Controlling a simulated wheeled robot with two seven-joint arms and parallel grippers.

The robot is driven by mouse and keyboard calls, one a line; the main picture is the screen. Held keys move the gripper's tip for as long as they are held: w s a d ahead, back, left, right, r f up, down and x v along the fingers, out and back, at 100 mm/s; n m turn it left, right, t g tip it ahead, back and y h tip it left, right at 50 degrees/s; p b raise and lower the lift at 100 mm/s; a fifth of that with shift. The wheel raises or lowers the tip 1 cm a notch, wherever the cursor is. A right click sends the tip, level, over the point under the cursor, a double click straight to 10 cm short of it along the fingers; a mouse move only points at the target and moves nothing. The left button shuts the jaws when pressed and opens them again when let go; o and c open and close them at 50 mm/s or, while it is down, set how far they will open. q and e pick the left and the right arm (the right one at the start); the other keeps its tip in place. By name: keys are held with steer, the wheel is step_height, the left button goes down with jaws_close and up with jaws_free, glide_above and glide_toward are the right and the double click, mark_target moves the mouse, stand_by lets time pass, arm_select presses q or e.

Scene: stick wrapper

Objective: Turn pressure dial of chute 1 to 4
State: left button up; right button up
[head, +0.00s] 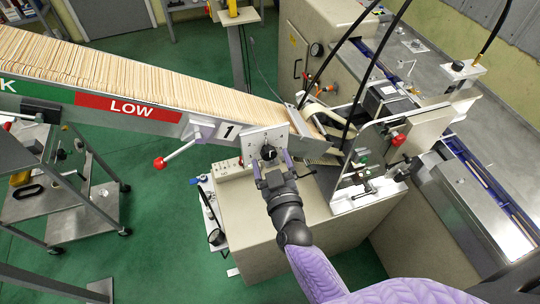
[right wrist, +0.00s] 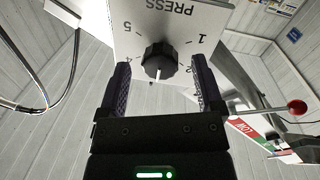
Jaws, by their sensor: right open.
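The pressure dial is a black knob (head: 268,152) on a white plate (head: 252,138) under the chute end marked 1. In the right wrist view the knob (right wrist: 159,60) sits below the upside-down word PRESS, with 1, 2, 4 and 5 around it. Its pale pointer mark faces down in that view, between 4 and 2; the number there is hidden. My right gripper (head: 271,164) is open, its fingers on either side of the knob with gaps showing. My left gripper is not in view.
Chute 1 (head: 110,79), full of sticks with a red LOW label, runs to the upper left. A red-tipped lever (head: 160,163) sticks out left of the dial. The beige wrapper machine (head: 290,215) stands below, and cables hang at the right.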

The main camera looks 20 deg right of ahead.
steer(key=shift+w, duration=0.75)
jaws_close()
steer(key=shift+r+m+p, duration=0.1)
steer(key=shift+m+p, duration=0.25)
steer(key=shift+m, duration=0.85)
steer(key=m, duration=0.3)
steer(key=shift+m+p, duration=0.3)
steer(key=shift+p, duration=0.05)
steer(key=m, duration=0.5)
steer(key=shift+g+y, duration=0.3)
steer(key=shift+g, duration=0.1)
